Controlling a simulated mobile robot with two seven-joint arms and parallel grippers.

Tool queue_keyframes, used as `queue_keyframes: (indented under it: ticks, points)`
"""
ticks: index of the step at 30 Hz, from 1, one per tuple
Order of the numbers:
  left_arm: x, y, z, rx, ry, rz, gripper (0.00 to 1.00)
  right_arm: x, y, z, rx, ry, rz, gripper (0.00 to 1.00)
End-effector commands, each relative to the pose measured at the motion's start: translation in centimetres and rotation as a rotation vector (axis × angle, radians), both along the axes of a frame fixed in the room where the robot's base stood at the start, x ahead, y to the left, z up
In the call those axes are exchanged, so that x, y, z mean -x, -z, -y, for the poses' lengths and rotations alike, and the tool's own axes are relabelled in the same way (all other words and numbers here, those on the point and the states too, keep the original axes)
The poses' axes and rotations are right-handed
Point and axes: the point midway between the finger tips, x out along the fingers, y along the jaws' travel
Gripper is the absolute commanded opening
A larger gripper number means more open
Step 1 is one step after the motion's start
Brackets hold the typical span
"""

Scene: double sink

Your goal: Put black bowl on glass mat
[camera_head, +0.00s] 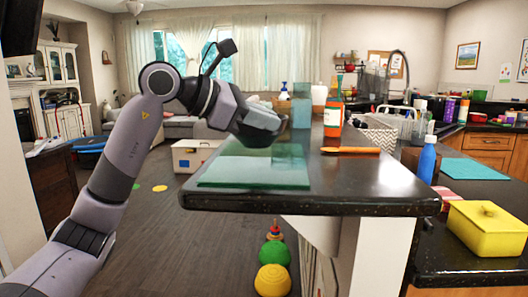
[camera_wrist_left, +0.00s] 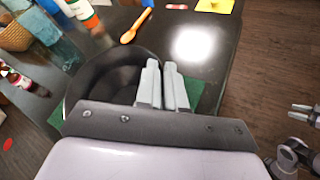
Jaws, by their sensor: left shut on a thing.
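The black bowl (camera_head: 262,137) is held by its rim in my left gripper (camera_head: 264,118), over the far part of the green glass mat (camera_head: 250,178). The mat lies flat on the dark counter. In the left wrist view the bowl (camera_wrist_left: 98,82) is dark and round, with the closed fingers (camera_wrist_left: 163,85) at its right side. Green mat (camera_wrist_left: 196,92) shows on both sides of the bowl. Whether the bowl's underside touches the mat is hard to tell.
An orange-labelled bottle (camera_head: 333,118) and a wooden spoon (camera_head: 350,150) are on the counter right of the mat. A teal box (camera_head: 301,112) stands behind. A blue bottle (camera_head: 427,160) and yellow container (camera_head: 487,228) are further right. Counter right of the mat is mostly clear.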

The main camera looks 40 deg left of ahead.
Motion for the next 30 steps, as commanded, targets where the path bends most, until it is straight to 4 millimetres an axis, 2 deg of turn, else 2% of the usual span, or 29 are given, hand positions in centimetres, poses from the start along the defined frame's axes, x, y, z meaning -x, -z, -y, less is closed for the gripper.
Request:
queue_keyframes:
  ticks: [5,14,27,28,30]
  points:
    - [0.0,1.1,0.0,0.000,0.000,0.005,0.00,-0.1,0.1,0.1,0.002,-0.003,-0.001,0.43]
    - [0.0,4.5,0.0,-0.001,0.000,0.003,0.00,-0.3,0.7,0.0,-0.004,-0.001,0.002,0.43]
    - [0.0,5.1,0.0,-0.001,0.000,0.005,0.00,-0.3,0.9,-0.1,-0.008,-0.001,0.002,0.43]
    - [0.0,5.1,0.0,0.000,0.000,0.002,0.18,-0.3,0.8,-0.1,-0.007,-0.001,0.001,0.43]
    - [0.0,5.0,0.0,0.000,0.001,0.001,0.34,-0.3,0.8,-0.2,-0.009,0.000,0.002,0.43]
